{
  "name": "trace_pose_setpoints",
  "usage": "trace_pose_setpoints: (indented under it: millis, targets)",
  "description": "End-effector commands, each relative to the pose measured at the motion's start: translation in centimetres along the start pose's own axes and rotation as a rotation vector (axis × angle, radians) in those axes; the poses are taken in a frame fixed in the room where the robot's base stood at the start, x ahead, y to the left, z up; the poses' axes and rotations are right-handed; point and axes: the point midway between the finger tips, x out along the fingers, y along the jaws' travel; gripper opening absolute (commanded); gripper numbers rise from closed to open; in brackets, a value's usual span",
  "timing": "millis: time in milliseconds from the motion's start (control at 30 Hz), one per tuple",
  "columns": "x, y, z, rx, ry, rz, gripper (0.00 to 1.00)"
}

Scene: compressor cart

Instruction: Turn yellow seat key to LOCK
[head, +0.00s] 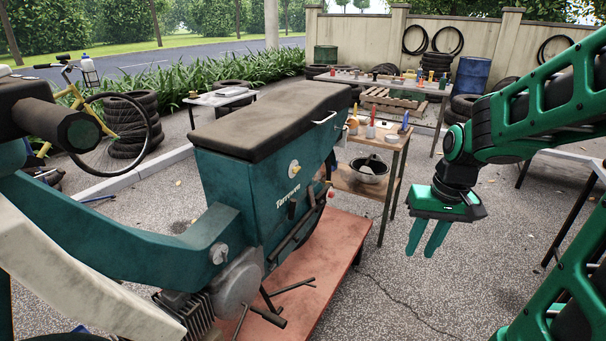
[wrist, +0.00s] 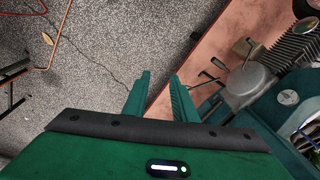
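The teal scooter body (head: 235,205) with a long dark seat (head: 280,115) stands at the left-centre of the head view. The key does not show in the wrist view.
The scooter stands on a reddish platform (head: 342,240). A wooden side table (head: 388,160) with a bowl (head: 369,170) and upright coloured tools stands behind it. Open gravel (head: 395,290) lies below my gripper. A dark-legged table is at the right edge.

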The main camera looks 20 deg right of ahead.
Motion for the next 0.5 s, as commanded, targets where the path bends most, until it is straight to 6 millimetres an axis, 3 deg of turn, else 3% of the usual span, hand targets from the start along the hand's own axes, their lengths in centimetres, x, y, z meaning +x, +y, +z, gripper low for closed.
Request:
trace_pose_setpoints:
  millis: [200,500]
  targets:
    - [4.2,-4.5,-6.4,-0.085,0.031,-0.143,0.25]
    - [9.0,-11.7,-13.6,-0.133,0.093,-0.431,0.25]
